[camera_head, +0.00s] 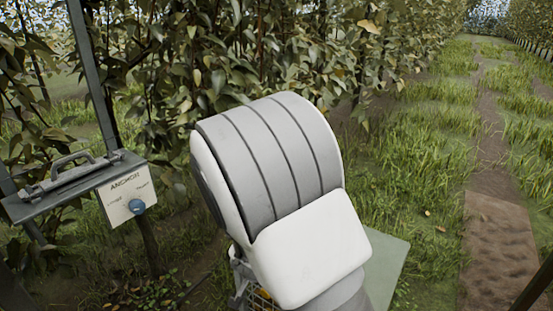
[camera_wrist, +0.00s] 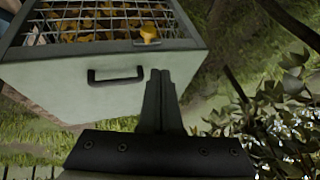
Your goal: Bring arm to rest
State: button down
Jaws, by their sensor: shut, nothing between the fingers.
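My gripper (camera_wrist: 160,76) shows in the wrist view with its two dark fingers pressed together and nothing between them. Its fingertips appear in front of a pale box with a black handle, near that box's right end; whether they touch it I cannot tell. In the head view my arm's large white and grey links fill the middle and hide what is behind them. My gripper is not visible there.
The pale box (camera_wrist: 135,85) has a wire-grid top over yellow-brown contents, with an orange-yellow piece (camera_wrist: 149,33) at its rim. A labelled panel with a blue knob (camera_head: 137,206) stands at left. Leafy trees (camera_head: 290,45) stand behind; a grassy lane (camera_head: 440,130) lies right.

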jog(key=s+d+r+n+y, duration=0.2)
jog(key=s+d+r, duration=0.1)
jog(key=r, duration=0.6)
jog(key=s+d+r+n+y, duration=0.2)
jog(key=s+r, duration=0.1)
jog(key=r, duration=0.6)
jog(key=s+d+r+n+h, duration=0.1)
jog(key=s+d+r+h, duration=0.1)
jog(key=s+d+r, duration=0.4)
jog(key=s+d+r+n+h, duration=0.2)
jog(key=s+d, duration=0.5)
jog(key=s, duration=0.2)
notch_tip(320, 180, up, 22)
jog(key=p, duration=2.2)
jog(key=shift+s+d+g, duration=0.2)
jog(key=shift+s+g, duration=0.1)
jog(key=shift+s, duration=0.05)
jog(key=shift+a, duration=0.1)
